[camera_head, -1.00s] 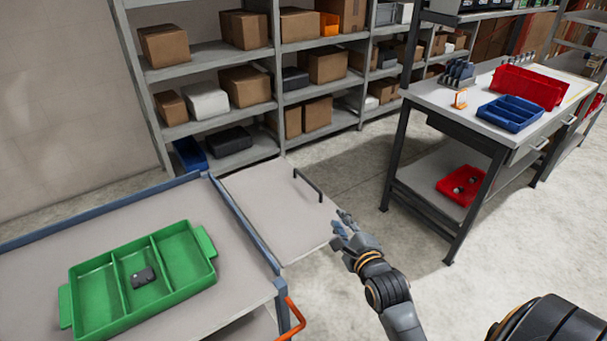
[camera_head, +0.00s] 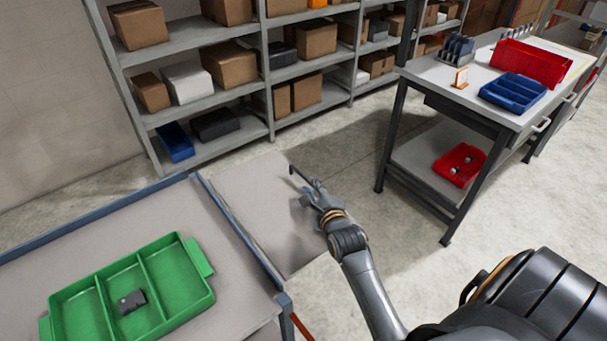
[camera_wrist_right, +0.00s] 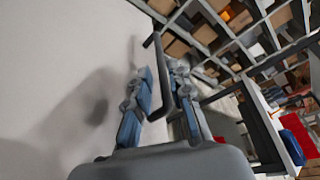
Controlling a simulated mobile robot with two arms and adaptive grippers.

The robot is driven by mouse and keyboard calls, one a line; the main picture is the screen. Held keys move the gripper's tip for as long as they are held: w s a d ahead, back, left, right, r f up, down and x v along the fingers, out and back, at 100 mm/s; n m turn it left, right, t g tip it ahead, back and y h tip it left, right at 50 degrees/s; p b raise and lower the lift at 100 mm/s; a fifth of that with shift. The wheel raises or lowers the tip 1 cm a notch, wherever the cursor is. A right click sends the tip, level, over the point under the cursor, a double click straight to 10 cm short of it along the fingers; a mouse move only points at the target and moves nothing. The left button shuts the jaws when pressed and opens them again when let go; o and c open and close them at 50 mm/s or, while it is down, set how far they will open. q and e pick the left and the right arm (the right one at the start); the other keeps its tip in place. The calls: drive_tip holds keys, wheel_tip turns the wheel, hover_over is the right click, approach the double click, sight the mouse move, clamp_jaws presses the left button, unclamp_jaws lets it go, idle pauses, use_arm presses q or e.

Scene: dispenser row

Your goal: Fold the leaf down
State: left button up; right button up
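The leaf (camera_head: 262,205) is a flat grey panel at the right side of the cart. It extends outward, roughly level with the cart top (camera_head: 215,250). Its dark bar handle (camera_head: 305,178) is at the far right edge. My right gripper (camera_head: 314,192) is at this handle, partly covering it. In the right wrist view, the handle (camera_wrist_right: 163,75) passes between the two separated fingers of my right gripper (camera_wrist_right: 162,85); I cannot tell whether either finger touches it. The leaf's pale surface (camera_wrist_right: 70,60) fills the left of that view. My left gripper is not in view.
A green divided tray (camera_head: 60,303) holding a small dark part (camera_head: 132,302) sits on the cart. Shelves with boxes (camera_head: 232,66) stand behind. A workbench (camera_head: 455,90) with red and blue bins stands right. Open floor lies between leaf and workbench.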

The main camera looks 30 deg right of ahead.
sight(304, 175)
drive_tip(key=x, duration=0.6)
drive_tip(key=shift+w+d+f, duration=0.1)
drive_tip(key=shift+w+f, duration=0.05)
drive_tip(key=shift+w, duration=0.2)
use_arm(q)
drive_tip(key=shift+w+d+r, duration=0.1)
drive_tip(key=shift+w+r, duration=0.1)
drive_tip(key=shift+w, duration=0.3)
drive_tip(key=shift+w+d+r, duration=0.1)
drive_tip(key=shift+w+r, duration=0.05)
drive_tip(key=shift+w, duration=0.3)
use_arm(e)
clamp_jaws()
